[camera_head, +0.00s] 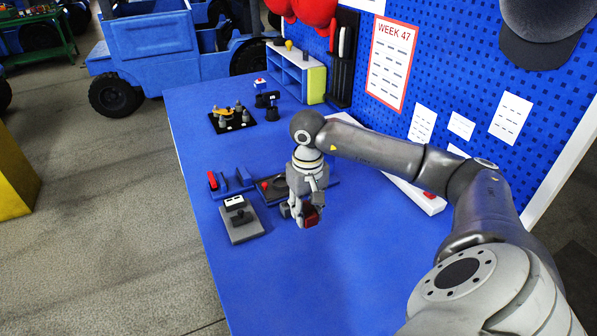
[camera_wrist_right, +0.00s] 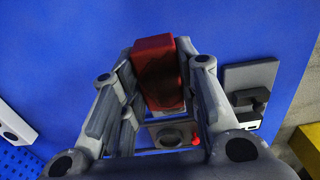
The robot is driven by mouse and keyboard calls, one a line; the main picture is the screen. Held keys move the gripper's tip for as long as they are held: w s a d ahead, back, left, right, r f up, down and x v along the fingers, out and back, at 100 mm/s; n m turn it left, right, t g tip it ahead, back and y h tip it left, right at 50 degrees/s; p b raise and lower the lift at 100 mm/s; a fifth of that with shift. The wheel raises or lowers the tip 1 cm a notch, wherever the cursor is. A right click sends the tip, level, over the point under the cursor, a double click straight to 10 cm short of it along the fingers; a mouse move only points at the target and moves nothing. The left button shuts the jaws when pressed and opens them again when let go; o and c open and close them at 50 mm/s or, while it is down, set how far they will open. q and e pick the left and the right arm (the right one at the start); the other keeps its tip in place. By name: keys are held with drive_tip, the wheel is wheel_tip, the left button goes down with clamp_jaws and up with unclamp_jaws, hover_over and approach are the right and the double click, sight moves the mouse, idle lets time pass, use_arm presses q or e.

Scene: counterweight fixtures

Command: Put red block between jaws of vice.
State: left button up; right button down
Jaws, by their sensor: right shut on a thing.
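The red block (camera_head: 311,217) is held in my right gripper (camera_head: 303,211), above the blue table in the head view. In the right wrist view the red block (camera_wrist_right: 156,68) sits between the two fingers of the right gripper (camera_wrist_right: 157,80), which is shut on it. A blue fixture (camera_head: 232,182) with upright parts and a red piece stands to the left of the gripper. A grey plate (camera_head: 240,226) with a dark raised part and white label is nearer. I cannot tell for sure which fixture is the vice. My left gripper is not in view.
A fixture with a red knob (camera_head: 264,185) is partly hidden behind my right gripper; its knob shows in the wrist view (camera_wrist_right: 196,141). A black tray (camera_head: 218,123) with small pieces stands farther back. The blue table (camera_head: 270,275) is clear in front.

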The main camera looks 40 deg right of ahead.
drive_tip(key=s+a+r+b, duration=0.1)
drive_tip(key=s+r+b, duration=0.2)
drive_tip(key=s, duration=0.6)
wheel_tip(320, 180, up, 2)
drive_tip(key=shift+s+a, duration=0.15)
drive_tip(key=shift+s, duration=0.25)
drive_tip(key=shift+a, duration=0.1)
drive_tip(key=w+a+f+n, duration=0.1)
drive_tip(key=a, duration=0.9)
drive_tip(key=w+a+f+n+p, duration=0.1)
drive_tip(key=w+a+f+n, duration=0.1)
drive_tip(key=a, duration=0.8)
drive_tip(key=shift+a+n, duration=0.15)
drive_tip(key=shift+n, duration=0.15)
